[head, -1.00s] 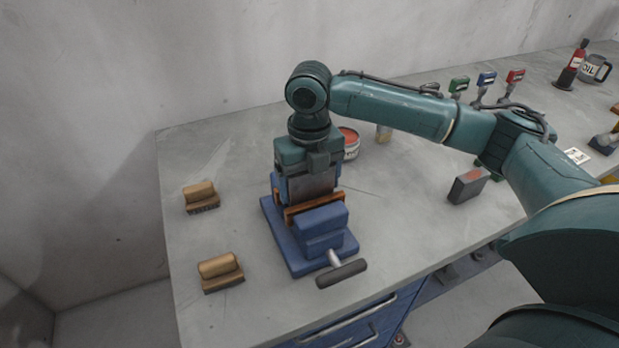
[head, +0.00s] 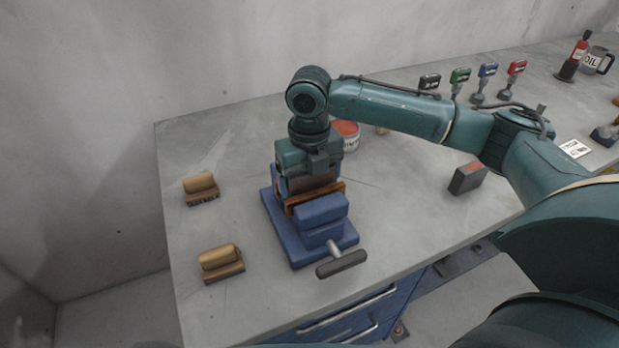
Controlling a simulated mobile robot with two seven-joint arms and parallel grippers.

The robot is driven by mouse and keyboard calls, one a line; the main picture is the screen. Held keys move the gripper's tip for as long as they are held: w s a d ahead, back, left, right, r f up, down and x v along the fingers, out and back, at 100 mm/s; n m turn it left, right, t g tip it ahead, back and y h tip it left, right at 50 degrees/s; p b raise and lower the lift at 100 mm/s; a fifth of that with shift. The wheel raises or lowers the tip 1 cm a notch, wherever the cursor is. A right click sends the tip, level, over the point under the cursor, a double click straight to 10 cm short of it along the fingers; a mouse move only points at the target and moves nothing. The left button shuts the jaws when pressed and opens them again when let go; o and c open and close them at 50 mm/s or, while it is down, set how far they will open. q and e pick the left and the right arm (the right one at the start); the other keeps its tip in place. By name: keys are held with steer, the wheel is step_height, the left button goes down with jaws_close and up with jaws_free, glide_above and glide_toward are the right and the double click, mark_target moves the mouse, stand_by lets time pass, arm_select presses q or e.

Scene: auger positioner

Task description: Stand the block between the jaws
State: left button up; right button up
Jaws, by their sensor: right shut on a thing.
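The blue vise (head: 320,210) stands on the workbench, with orange-brown faces on its jaws (head: 328,196) and a dark grey handle (head: 342,264) at the front. My right gripper (head: 311,176) points down over the vise and is shut on a grey block (head: 313,187). The block is upright behind the front jaw, and its lower part is hidden by that jaw. I cannot tell whether it touches the vise bed. The gripper covers most of the back jaw. My left gripper is not in view.
Two wooden-handled brushes (head: 202,189) (head: 220,262) lie left of the vise. A red-topped can (head: 348,134) stands behind it. A dark block with a reddish top (head: 467,178) sits to the right. Several coloured-handled tools (head: 487,76) and an oil jug (head: 597,61) stand at the back right.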

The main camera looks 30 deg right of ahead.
steer(key=shift+f, duration=0.3)
steer(key=o, duration=1.9)
steer(key=shift+o, duration=0.3)
steer(key=shift+s+f, duration=0.1)
steer(key=shift+f, duration=0.2)
step_height(320, 180, up, 14)
steer(key=shift+f+b, duration=0.2)
steer(key=shift+b, duration=0.2)
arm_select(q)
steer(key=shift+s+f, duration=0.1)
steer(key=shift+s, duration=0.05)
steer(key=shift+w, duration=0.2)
